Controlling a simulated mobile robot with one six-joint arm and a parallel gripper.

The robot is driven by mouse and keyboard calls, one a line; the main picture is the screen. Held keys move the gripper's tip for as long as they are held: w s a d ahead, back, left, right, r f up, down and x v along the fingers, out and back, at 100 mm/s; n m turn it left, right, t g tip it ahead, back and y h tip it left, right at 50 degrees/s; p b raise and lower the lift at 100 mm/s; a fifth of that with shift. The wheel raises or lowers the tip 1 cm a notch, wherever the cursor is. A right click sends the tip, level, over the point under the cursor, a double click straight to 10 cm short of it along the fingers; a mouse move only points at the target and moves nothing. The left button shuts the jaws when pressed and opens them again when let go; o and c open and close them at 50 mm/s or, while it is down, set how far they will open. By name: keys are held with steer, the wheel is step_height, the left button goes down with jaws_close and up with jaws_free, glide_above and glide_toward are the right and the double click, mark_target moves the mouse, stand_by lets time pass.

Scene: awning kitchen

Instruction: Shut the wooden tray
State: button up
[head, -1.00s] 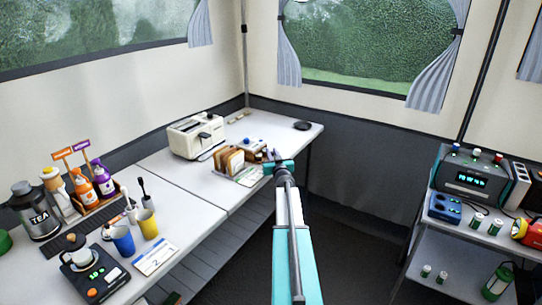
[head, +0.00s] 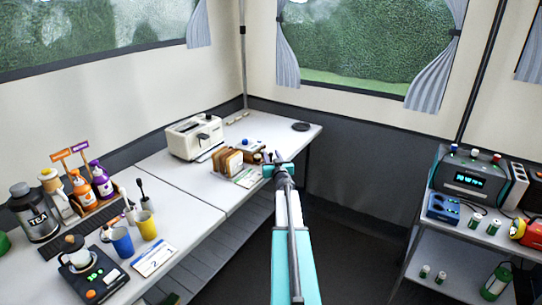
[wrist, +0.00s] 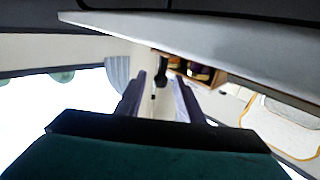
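A wooden tray (wrist: 208,73) with dark and yellowish things inside shows beyond my fingers in the wrist view. In the head view, what looks like the same wooden tray (head: 246,146) sits on the far table, just left of my gripper (head: 278,160) and partly hidden by the toast rack. In the wrist view my gripper (wrist: 160,92) has its two fingers apart, with nothing clearly held. The tray lies beyond and to the right of the fingertips. I cannot tell whether they touch it.
A rack of toast (head: 228,162) and a cream toaster (head: 195,138) stand left of my gripper. A black disc (head: 301,126) lies near the table's far right corner. Mugs and bottles crowd the nearer table. The floor right of my arm is clear up to the shelf unit (head: 455,240).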

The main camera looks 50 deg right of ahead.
steer(key=v, duration=1.2)
steer(key=shift+s+a, duration=0.15)
steer(key=shift+s, duration=0.15)
stand_by(0.3)
